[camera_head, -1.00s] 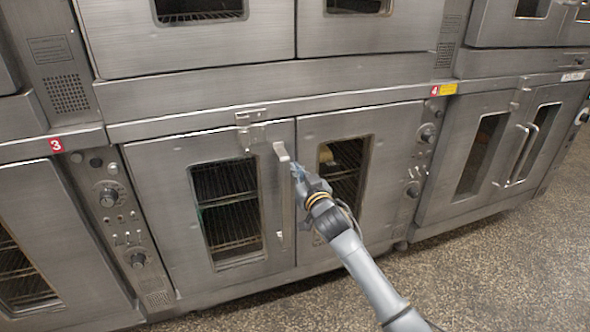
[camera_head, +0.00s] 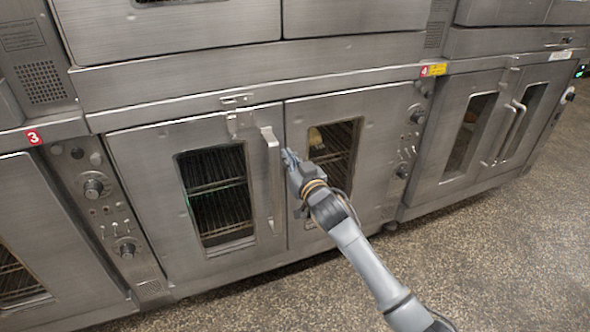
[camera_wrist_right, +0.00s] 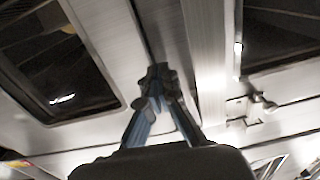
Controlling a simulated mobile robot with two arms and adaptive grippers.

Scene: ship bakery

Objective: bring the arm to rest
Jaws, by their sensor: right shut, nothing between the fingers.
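My right gripper (camera_head: 291,158) is shut and empty. In the head view it is in front of the middle oven's double doors, just right of the long vertical door handle (camera_head: 272,180). A small gap shows between its fingertips and the handle. In the right wrist view the gripper's fingertips (camera_wrist_right: 157,80) meet, with the pale handle bar (camera_wrist_right: 207,70) to their right and a dark door window (camera_wrist_right: 60,60) to the left. My right arm reaches up from the lower right. My left gripper does not show.
The middle oven's left door (camera_head: 140,190) and right door (camera_head: 375,130) look closed. Racks show through their windows. A control panel (camera_head: 105,205) is to the left, and another oven (camera_head: 460,130) stands to the right. The speckled floor (camera_head: 500,265) at lower right is clear.

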